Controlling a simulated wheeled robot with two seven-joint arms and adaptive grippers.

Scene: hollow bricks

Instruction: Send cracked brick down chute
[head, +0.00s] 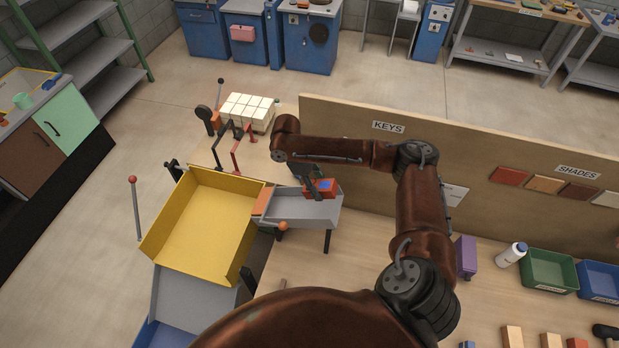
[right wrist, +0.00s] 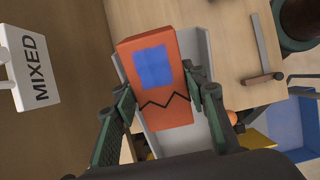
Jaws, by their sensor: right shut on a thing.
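The cracked brick (head: 325,186) is orange-red with a blue square on its top. In the right wrist view the brick (right wrist: 162,112) shows a black zigzag crack across it. My right gripper (head: 318,188) is shut on the brick, with one finger on each side, over the grey chute trough (head: 318,211). I cannot tell whether the brick touches the trough floor. An orange piece (head: 262,202) stands at the trough's left end, beside the yellow tilted tray (head: 203,222). My left gripper is not in view.
A pallet of pale blocks (head: 247,112) stands behind the chute. A board labelled KEYS and SHADES (head: 350,118) runs along the back right. A MIXED sign (right wrist: 35,75) shows in the right wrist view. Green (head: 548,270) and blue bins stand at the right.

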